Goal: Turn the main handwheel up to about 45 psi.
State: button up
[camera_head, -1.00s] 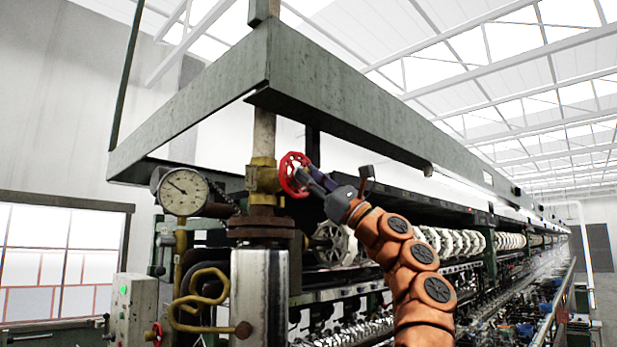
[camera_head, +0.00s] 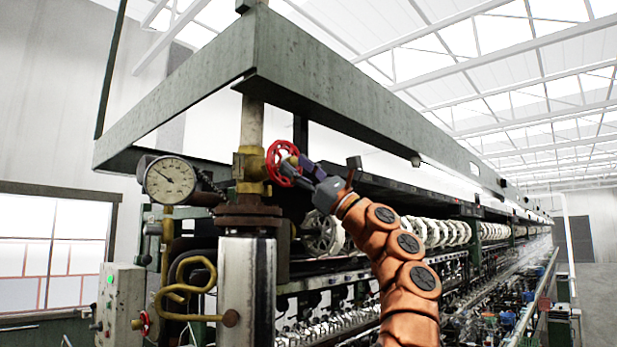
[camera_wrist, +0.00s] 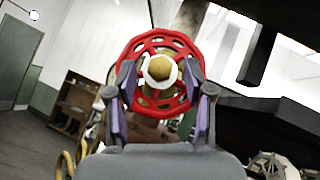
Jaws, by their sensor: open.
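The main handwheel (camera_head: 283,163) is a red spoked wheel on a brass valve on the vertical steam pipe. It also shows face-on in the wrist view (camera_wrist: 160,42), with a white and brass hub in the middle. My gripper (camera_head: 298,168) is at the wheel, with its two fingers (camera_wrist: 158,85) apart on either side of the lower rim. I cannot tell whether the fingers touch the rim. The round pressure gauge (camera_head: 170,180) with a white dial is left of the valve. Its needle points to the upper left; the numbers are too small to read.
A green steel frame (camera_head: 330,85) overhangs the valve. A shiny cylinder (camera_head: 247,275) stands under the valve, beside a curled brass pipe (camera_head: 183,290). The reeling machine's white reels (camera_head: 440,232) run back to the right.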

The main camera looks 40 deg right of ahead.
jog(key=shift+s, duration=0.1)
jog(key=shift+s+d+f, duration=0.25)
jog(key=shift+s+f, duration=0.05)
jog(key=shift+s, duration=0.2)
jog(key=shift+s+d+f, duration=0.25)
jog(key=shift+f, duration=0.25)
jog(key=shift+s+d+f, duration=0.3)
jog(key=shift+s, duration=0.25)
send_near(296, 165)
jog(key=shift+v, duration=1.4)
jog(key=shift+w+f, duration=0.1)
